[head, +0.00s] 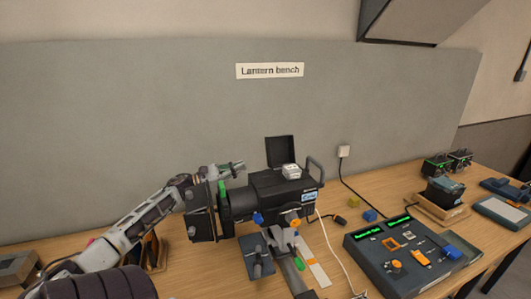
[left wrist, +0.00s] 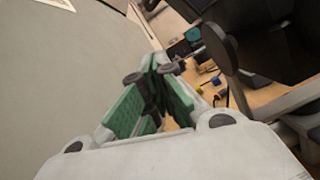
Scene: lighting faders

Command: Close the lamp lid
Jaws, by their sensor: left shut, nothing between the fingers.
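The black lamp (head: 262,201) stands on the bench in the head view, its barrel pointing left. Its lid (head: 281,151) stands open, upright above the back of the housing. A small white block (head: 291,171) sits at the top of the housing, in front of the lid. My left gripper (head: 238,166) is shut and empty, to the left of the lid and above the barrel, apart from the lid. In the left wrist view the green-padded fingers (left wrist: 152,78) show close together. My right gripper is not seen.
A fader console (head: 415,246) with knobs stands right of the lamp, with a pale cable between. Small yellow and blue blocks (head: 369,215) lie behind the console. The Lantern bench sign (head: 270,70) is on the grey panel. The space above the lamp looks clear.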

